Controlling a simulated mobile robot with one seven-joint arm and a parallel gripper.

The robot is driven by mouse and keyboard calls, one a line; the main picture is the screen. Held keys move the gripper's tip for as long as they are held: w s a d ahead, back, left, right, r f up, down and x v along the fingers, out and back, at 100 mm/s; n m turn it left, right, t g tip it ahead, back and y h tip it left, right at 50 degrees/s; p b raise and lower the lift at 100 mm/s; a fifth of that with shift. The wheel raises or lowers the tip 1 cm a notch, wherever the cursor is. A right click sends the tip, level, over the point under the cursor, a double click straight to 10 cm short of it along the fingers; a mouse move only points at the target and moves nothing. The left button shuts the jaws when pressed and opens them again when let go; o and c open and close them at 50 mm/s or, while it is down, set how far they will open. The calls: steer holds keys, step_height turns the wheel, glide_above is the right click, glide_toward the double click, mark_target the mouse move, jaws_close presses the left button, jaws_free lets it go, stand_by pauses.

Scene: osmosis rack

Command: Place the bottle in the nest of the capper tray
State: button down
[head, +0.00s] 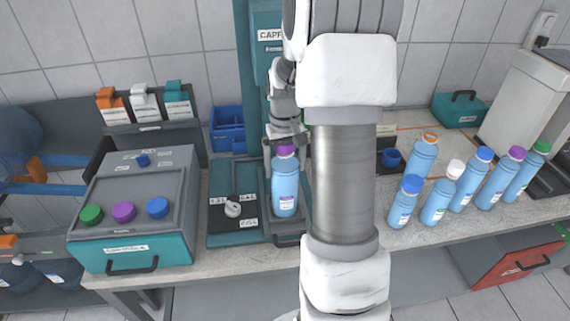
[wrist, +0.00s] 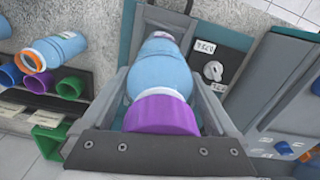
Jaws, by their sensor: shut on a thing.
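The blue bottle with a purple cap (head: 285,187) is upright at the capper, over the grey capper tray (head: 290,240). My gripper (head: 286,156) is shut around its upper part from above, with a finger on either side. In the wrist view the purple cap (wrist: 161,114) fills the space near the palm, and the bottle's blue body (wrist: 160,65) runs down between the fingers to the tray (wrist: 178,18). The bottle hides the nest. I cannot tell whether its base is seated or just above the tray.
The teal capper column (head: 265,50) rises behind the bottle. A control panel with a knob (head: 233,208) lies left of the tray. A teal box with coloured caps (head: 135,215) stands farther left. Several capped blue bottles (head: 440,200) stand on the counter to the right.

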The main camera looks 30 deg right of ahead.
steer(key=shift+f, duration=0.1)
jaws_free()
step_height(320, 180, up, 12)
steer(key=shift+r, duration=0.15)
steer(key=shift+a, duration=0.1)
stand_by(0.6)
